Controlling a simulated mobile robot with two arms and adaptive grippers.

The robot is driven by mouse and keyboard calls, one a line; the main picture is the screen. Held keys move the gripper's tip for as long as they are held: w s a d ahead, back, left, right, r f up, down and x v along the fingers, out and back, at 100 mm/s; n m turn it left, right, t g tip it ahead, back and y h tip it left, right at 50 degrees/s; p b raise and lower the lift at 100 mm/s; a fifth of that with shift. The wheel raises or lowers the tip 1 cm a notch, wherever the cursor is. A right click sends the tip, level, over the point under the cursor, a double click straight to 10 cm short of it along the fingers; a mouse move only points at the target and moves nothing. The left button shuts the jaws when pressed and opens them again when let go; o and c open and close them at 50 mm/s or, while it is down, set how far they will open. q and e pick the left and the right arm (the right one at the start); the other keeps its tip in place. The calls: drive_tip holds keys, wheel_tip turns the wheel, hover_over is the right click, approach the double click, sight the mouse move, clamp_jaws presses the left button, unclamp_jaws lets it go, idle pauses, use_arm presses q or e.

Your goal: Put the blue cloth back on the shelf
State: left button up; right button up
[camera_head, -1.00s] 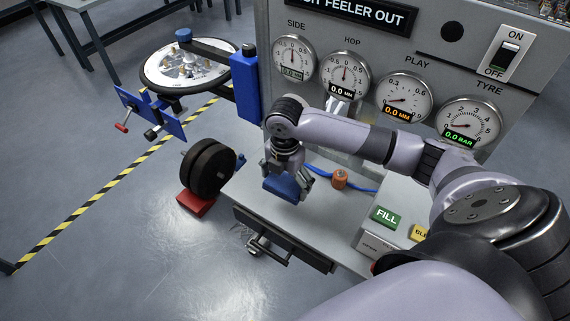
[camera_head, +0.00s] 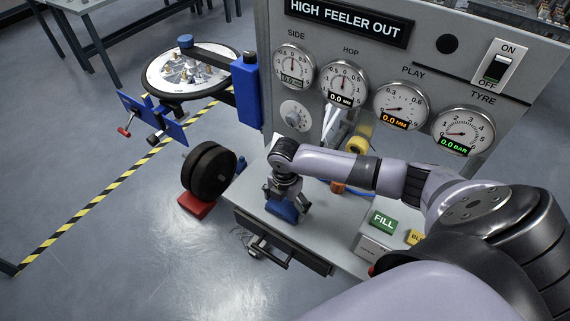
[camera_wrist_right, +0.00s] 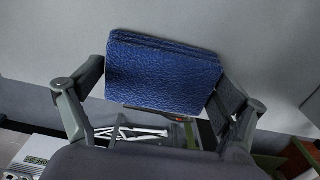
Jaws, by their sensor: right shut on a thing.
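The blue cloth (camera_head: 281,208) is a folded, textured pad. In the head view it is at my right gripper (camera_head: 286,200), low over or on the grey shelf (camera_head: 333,218) below the gauge panel. In the right wrist view the blue cloth (camera_wrist_right: 163,72) sits between the two fingers of my right gripper (camera_wrist_right: 165,85), which is shut on it. I cannot tell whether the cloth touches the shelf. My left gripper is not in view.
A gauge panel (camera_head: 460,80) rises behind the shelf. A green FILL button box (camera_head: 383,221) stands to the right, and an orange piece (camera_head: 338,187) lies behind the arm. Black wheels (camera_head: 209,170) on a red base stand to the left. An open-looking drawer (camera_head: 270,245) is under the shelf.

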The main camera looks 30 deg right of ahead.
sight(287, 201)
drive_tip(key=o, duration=0.8)
drive_tip(key=shift+f, duration=0.1)
drive_tip(key=shift+o, duration=0.2)
drive_tip(key=shift+f+b, duration=0.15)
drive_tip(key=shift+b, duration=0.25)
drive_tip(key=r, duration=0.1)
drive_tip(key=r+b, duration=0.1)
drive_tip(key=r, duration=0.1)
drive_tip(key=r+b, duration=0.1)
drive_tip(key=shift+w+d+r, duration=0.15)
drive_tip(key=shift+w+d, duration=0.05)
drive_tip(key=shift+d, duration=0.2)
wheel_tip(287, 201, up, 13)
drive_tip(key=b, duration=0.2)
drive_tip(key=shift+r+b, duration=0.2)
drive_tip(key=shift+b, duration=0.2)
